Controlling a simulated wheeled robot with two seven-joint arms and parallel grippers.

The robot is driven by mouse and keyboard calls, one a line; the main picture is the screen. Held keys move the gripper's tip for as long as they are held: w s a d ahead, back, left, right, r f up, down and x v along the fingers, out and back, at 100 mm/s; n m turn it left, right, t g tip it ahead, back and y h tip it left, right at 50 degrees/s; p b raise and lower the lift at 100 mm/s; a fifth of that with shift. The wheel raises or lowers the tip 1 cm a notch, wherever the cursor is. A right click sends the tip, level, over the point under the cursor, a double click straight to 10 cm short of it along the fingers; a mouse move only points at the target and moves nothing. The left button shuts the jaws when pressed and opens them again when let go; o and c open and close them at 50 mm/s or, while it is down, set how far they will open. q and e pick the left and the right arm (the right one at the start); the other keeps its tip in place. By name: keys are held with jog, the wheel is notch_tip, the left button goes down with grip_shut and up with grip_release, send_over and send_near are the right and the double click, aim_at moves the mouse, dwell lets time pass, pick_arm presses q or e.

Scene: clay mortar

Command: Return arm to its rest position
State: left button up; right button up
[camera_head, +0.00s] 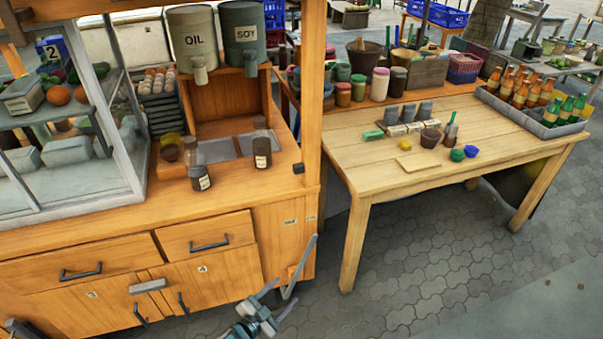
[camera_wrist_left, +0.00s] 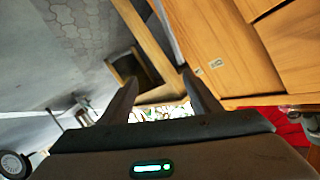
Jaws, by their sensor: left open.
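My left gripper (camera_head: 284,294) is low at the bottom centre of the head view, in front of the wooden cart and above the paved floor. Its two fingers are spread with nothing seen between them. In the left wrist view, the left gripper (camera_wrist_left: 163,96) shows both dark fingers apart, with a gap between them. My right gripper is not in view.
The wooden cart (camera_head: 130,253), with drawers and handles, stands close by on the left. A wooden table (camera_head: 455,177) stands to the right, holding a small brown bowl (camera_head: 430,138), jars and bottles. Grey paving (camera_head: 430,270) in front of the table is clear.

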pick_arm(q)
jog(key=s+a+f+n+g+y, duration=0.25)
jog(key=s+a+f, duration=0.35)
jog(key=s+f, duration=0.55)
jog(key=s+a+f+n+g+y, duration=0.2)
jog(key=s+a+f+n+y, duration=0.3)
jog(key=s+f, duration=0.6)
jog(key=s+a+f+g, duration=0.2)
jog(key=s, duration=0.9)
jog(key=s+a+f+n+g, duration=0.1)
jog(key=s+a+f+g, duration=0.1)
jog(key=s, duration=0.9)
jog(key=s+a+f+n+g, duration=0.1)
jog(key=s+a+f+g, duration=0.1)
jog(key=s, duration=0.9)
jog(key=shift+s+a+f+g+y, duration=0.15)
jog(key=shift+a+f+g+y, duration=0.2)
jog(key=shift+a+f, duration=0.6)
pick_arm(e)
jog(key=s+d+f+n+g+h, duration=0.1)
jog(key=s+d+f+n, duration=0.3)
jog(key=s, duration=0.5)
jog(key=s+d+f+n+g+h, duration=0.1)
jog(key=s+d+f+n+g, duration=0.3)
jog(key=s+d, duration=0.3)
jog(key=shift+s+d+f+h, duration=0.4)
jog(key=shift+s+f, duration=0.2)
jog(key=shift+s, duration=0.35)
